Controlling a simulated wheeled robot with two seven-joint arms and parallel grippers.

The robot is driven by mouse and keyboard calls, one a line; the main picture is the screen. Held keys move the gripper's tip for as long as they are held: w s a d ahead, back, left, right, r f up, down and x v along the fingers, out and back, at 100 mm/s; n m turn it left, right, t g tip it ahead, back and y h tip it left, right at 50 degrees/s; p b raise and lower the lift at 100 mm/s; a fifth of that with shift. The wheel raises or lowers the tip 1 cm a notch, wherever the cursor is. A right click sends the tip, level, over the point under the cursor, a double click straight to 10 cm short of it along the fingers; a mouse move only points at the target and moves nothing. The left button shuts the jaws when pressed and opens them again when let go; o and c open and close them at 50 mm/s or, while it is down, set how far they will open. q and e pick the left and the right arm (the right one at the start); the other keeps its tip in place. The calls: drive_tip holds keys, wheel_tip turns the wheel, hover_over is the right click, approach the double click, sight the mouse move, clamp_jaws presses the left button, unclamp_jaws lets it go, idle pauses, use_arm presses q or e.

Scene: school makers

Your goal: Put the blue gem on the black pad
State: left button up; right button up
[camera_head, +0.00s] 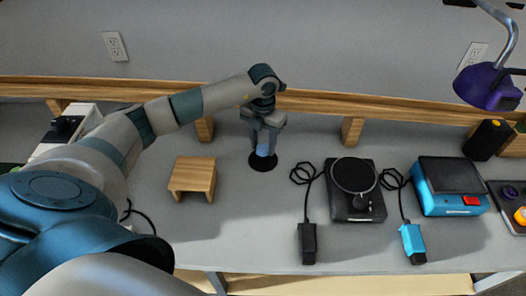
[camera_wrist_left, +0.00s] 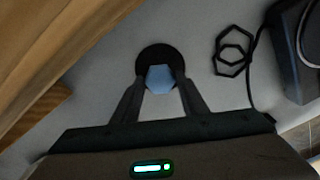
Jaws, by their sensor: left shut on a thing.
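The blue gem (camera_wrist_left: 160,79) is a pale blue faceted piece between the fingertips of my left gripper (camera_wrist_left: 161,84). In the head view the gem (camera_head: 263,150) shows below the left gripper (camera_head: 265,143), which points straight down and is shut on it. The black pad (camera_head: 256,161) is a small round disc on the table, directly under the gem. In the left wrist view the pad (camera_wrist_left: 150,55) shows behind and around the gem's far side. I cannot tell whether the gem touches the pad. My right gripper is in neither view.
A small wooden stand (camera_head: 193,175) is left of the pad. To the right are a black device with a round plate (camera_head: 354,176), its cable and black plug (camera_head: 307,242), and a blue box (camera_head: 449,187). A wooden rail (camera_head: 350,109) runs behind. A purple lamp (camera_head: 487,86) hangs at right.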

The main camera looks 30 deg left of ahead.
sight(263, 147)
use_arm(q)
wheel_tip(263, 147, down, 3)
drive_tip(key=shift+r+p, duration=0.1)
drive_tip(key=shift+p, duration=0.6)
drive_tip(key=shift+f, duration=0.5)
drive_tip(key=shift+f, duration=0.2)
drive_tip(key=o, duration=1)
drive_tip(key=shift+r, duration=0.15)
